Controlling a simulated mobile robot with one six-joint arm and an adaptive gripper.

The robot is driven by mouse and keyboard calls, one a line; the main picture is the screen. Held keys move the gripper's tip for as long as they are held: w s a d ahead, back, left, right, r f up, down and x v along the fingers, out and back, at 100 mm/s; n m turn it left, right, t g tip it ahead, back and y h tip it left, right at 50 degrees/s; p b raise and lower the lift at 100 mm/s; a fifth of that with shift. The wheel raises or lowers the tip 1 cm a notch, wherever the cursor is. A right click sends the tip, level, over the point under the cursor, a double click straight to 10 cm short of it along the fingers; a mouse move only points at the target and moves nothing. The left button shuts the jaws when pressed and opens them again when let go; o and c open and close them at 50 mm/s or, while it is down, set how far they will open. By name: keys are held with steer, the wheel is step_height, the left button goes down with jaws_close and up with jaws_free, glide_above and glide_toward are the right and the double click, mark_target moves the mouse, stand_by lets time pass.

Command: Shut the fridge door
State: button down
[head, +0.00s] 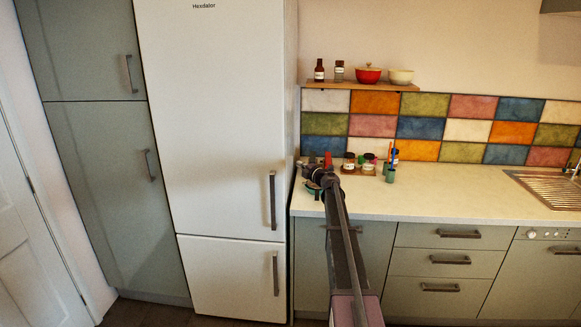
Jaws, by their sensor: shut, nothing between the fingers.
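The white fridge (225,110) stands left of the counter, with a tall upper door and a shorter lower door (230,275). Both doors look flush with the body, and I see no open gap. The upper door's dark upright handle (272,200) and the lower door's handle (275,273) are both on the right side. My gripper (311,174) is at the far end of my arm, over the left end of the counter and just right of the fridge. It is shut, small in view, and apart from the handles. Its fingertips are hard to make out against the items behind.
The counter (450,200) runs right to a metal sink (548,188). Small jars and a green cup (389,174) stand behind my gripper. A wall shelf (350,87) holds bottles and bowls. Tall grey-green cupboards (105,190) stand left of the fridge. A white door (30,220) is far left.

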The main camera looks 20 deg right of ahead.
steer(key=d, duration=0.3)
steer(key=shift+s+f, duration=0.1)
steer(key=shift+s, duration=0.2)
steer(key=shift+a, duration=0.1)
steer(key=s+a+f+m+g+h, duration=0.1)
steer(key=s+a+f+m+g, duration=0.5)
steer(key=s+a, duration=0.7)
steer(key=s+a+f+m+g+h, duration=0.1)
steer(key=s+a+f+m+g, duration=0.5)
steer(key=s+a, duration=0.7)
steer(key=s+a+f+m+g+h, duration=0.1)
steer(key=s+a+f+m+g, duration=0.4)
steer(key=s+a, duration=0.8)
steer(key=s+f+m, duration=0.1)
steer(key=s+m, duration=0.2)
steer(key=s, duration=0.5)
steer(key=shift+a+f+g, duration=0.15)
steer(key=shift+f+g, duration=0.25)
steer(key=shift+w, duration=0.1)
